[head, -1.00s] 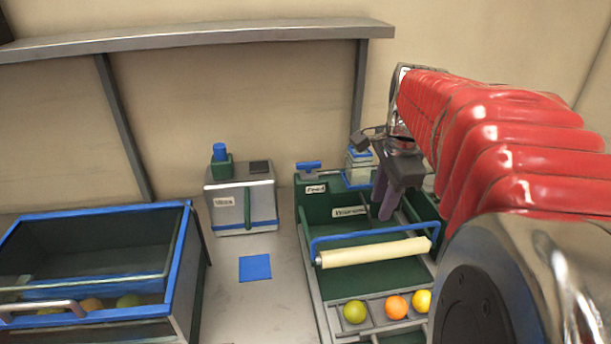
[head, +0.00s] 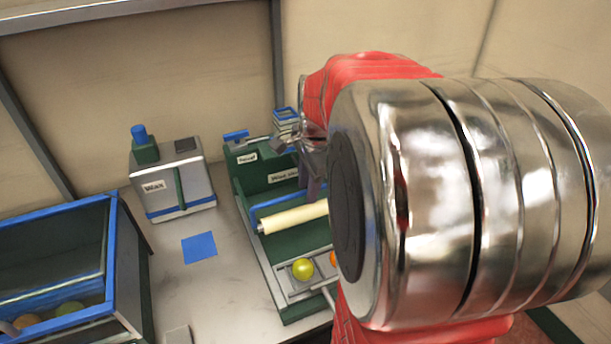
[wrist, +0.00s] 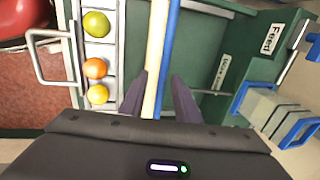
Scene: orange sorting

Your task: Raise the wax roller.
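The cream wax roller (head: 296,218) lies across the green machine (head: 250,168), with a blue bar (head: 278,203) along it. In the head view my arm hides their right ends. In the wrist view the roller (wrist: 154,60) and the blue bar (wrist: 170,50) run down between the two dark fingers of my gripper (wrist: 160,88). The fingers are apart, one to each side. I cannot tell whether either touches. In the head view only part of my gripper (head: 312,178) shows, behind the blue bar.
Several oranges, one a yellow-green orange (head: 303,268), sit on the machine's front rack. A grey wax box (head: 172,185) and a blue square (head: 199,247) are to the left. A blue-rimmed bin (head: 112,240) stands at far left. Bare bench lies between.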

